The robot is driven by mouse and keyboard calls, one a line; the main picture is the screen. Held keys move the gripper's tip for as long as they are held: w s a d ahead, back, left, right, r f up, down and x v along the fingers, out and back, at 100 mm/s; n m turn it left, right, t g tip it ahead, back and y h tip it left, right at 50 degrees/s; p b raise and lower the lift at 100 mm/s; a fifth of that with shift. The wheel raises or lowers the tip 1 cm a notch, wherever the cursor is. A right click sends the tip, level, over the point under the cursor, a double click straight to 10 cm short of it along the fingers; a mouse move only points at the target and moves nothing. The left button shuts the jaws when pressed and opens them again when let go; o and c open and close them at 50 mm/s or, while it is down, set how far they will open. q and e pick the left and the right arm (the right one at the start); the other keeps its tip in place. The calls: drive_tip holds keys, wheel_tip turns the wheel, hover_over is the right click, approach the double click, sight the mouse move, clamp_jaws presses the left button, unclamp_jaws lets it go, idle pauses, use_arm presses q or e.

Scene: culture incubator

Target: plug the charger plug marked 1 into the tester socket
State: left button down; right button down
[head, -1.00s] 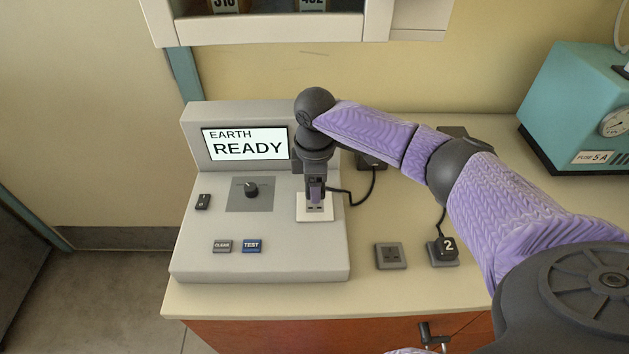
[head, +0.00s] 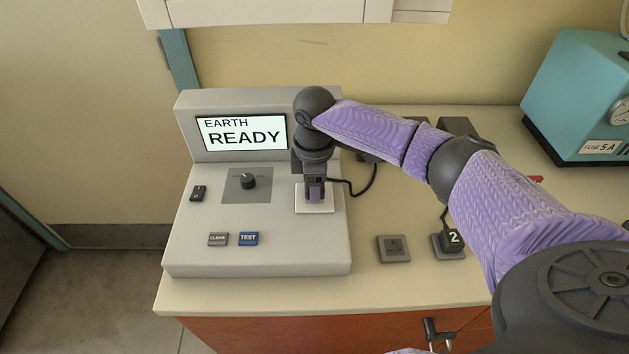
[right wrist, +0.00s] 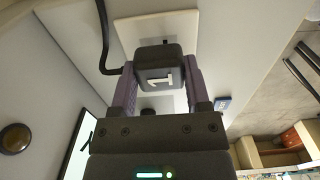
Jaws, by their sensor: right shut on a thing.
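The tester (head: 265,262) stands on the bench, and its screen (head: 243,134) reads EARTH READY. Its socket is in a white plate (head: 326,208), which also shows in the right wrist view (right wrist: 135,30). My right gripper (head: 315,198) points down over this plate. It is shut on the black charger plug marked 1 (right wrist: 160,75), with purple fingers on both sides. A dark slot (right wrist: 165,43) shows just past the plug. The plug's pins are hidden, and I cannot tell whether they are in the socket. My left gripper is not in view.
A plug marked 2 (head: 452,238) sits in a grey bench socket at the right, beside an empty grey socket (head: 394,248). The plug's cable (head: 365,188) runs off behind the tester's right side. A teal device (head: 575,110) stands at the back right.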

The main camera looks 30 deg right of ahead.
drive_tip(key=shift+r, duration=0.1)
drive_tip(key=shift+p, duration=0.45)
idle(0.5)
drive_tip(key=shift+p, duration=0.4)
idle(0.6)
drive_tip(key=shift+p, duration=0.4)
drive_tip(key=shift+f, duration=0.55)
unclamp_jaws()
